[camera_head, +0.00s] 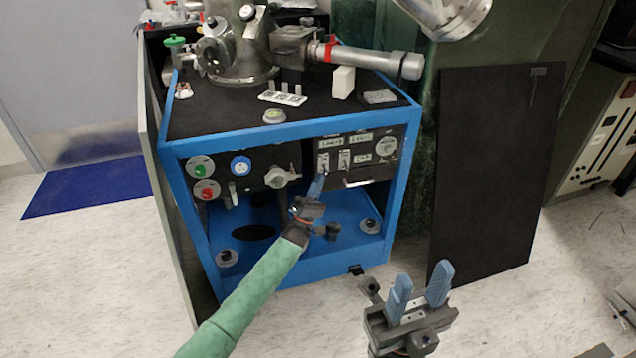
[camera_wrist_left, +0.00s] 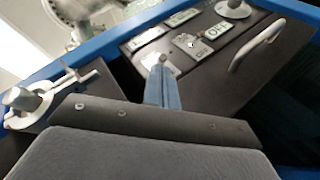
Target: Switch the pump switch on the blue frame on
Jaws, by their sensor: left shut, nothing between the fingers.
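The blue frame (camera_head: 405,185) stands in the middle of the head view, with a black control panel (camera_head: 372,170) under its top at the right. Small switches (camera_head: 343,158) with labels sit on this panel. My left gripper (camera_head: 317,186) is shut and empty, its blue fingertips at the panel's lower left, close below the switches. In the left wrist view the shut fingers (camera_wrist_left: 162,85) point at a light switch plate (camera_wrist_left: 160,62); whether they touch it I cannot tell. Which way the switch is set is too small to tell. My right gripper (camera_head: 420,290) is open and empty, front right.
Green and red knobs (camera_head: 205,180) and a round valve (camera_head: 278,178) sit on the left panel. A metal handle (camera_wrist_left: 258,45) sticks out of the right panel. A metal chamber (camera_head: 240,50) stands on top. A black board (camera_head: 490,170) leans at the right.

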